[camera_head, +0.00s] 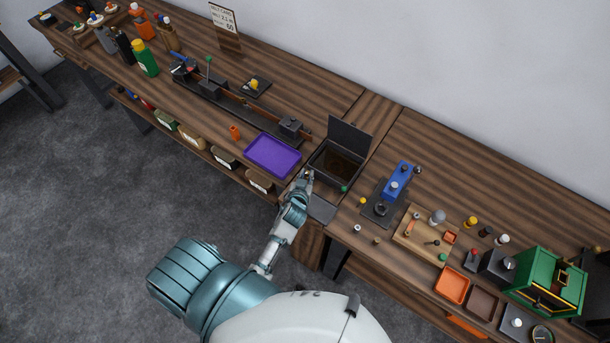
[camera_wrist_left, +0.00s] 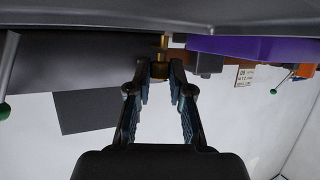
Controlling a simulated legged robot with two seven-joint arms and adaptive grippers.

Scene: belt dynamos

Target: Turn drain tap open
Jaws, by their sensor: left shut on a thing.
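In the left wrist view a small brass tap (camera_wrist_left: 160,69) hangs at the top centre, between the fingertips of my left gripper (camera_wrist_left: 160,84). The fingers are closed in around its lower end. In the head view my left gripper (camera_head: 304,181) is at the table's front edge, by the near left corner of a dark open tank (camera_head: 317,160) with a raised lid (camera_head: 350,137). The tap is hidden there by the gripper. I cannot tell how far the tap is turned. My right gripper is not in view.
A purple tray (camera_head: 272,155) lies just left of the tank. A green knob (camera_head: 343,189) sits at its right front. A blue device (camera_head: 398,178) on a dark plate stands further right. Several bins (camera_head: 259,182) sit on the shelf below.

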